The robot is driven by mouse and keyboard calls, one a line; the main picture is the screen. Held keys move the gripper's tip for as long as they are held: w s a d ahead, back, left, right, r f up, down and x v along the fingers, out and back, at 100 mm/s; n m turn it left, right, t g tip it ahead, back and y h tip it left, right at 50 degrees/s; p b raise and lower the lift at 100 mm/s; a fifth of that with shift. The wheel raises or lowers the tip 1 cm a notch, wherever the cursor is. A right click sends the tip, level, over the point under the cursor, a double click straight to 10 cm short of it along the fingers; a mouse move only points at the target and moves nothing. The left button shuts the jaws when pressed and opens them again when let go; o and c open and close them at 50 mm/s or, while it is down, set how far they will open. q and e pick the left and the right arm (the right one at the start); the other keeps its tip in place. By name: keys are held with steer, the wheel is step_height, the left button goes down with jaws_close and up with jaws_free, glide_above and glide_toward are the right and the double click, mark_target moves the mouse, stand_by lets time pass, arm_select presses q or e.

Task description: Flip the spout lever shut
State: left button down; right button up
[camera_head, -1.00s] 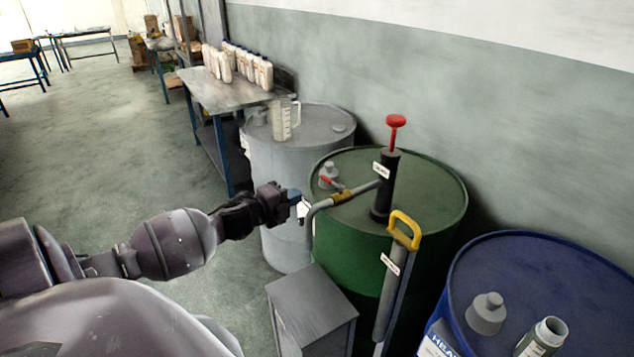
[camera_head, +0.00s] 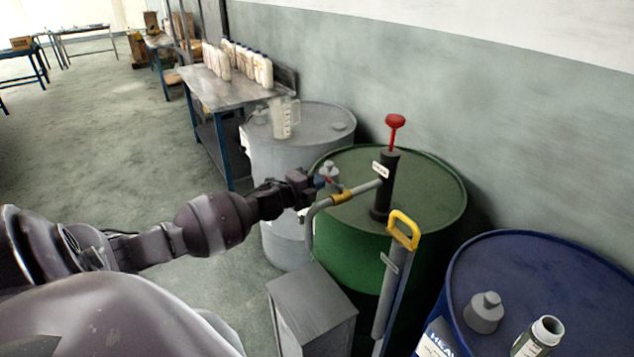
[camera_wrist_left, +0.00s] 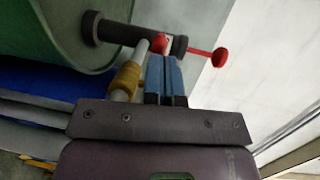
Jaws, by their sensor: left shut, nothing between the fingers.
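The spout lever (camera_head: 331,181) is a small red handle on the grey spout pipe (camera_head: 318,207), by the pipe's yellow valve body (camera_head: 342,196). The pipe runs from the black pump (camera_head: 385,187) on the green drum (camera_head: 437,190). My left gripper (camera_head: 321,182) is shut and empty, its blue fingertips right beside the lever. In the left wrist view, the red lever (camera_wrist_left: 159,42) shows just beyond the shut fingertips (camera_wrist_left: 164,60), and the yellow valve body (camera_wrist_left: 126,78) is to their left. I cannot tell whether they touch. My right gripper is not in view.
A grey drum with a clear jug (camera_head: 284,118) stands behind. A yellow-handled grey tube (camera_head: 404,230) stands in front of the green drum. A grey box (camera_head: 312,293) stands below the spout. A blue drum (camera_head: 560,270) carries an open bottle (camera_head: 540,335) at right.

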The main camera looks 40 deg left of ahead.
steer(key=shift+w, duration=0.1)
arm_select(q)
steer(key=w+m+h, duration=0.1)
steer(key=h, duration=0.1)
steer(key=w+m+h+b, duration=0.1)
steer(key=h, duration=0.1)
steer(key=shift+a+r+m+g+b, duration=0.2)
steer(key=shift+m+g+b, duration=0.1)
steer(key=shift+m+g, duration=0.1)
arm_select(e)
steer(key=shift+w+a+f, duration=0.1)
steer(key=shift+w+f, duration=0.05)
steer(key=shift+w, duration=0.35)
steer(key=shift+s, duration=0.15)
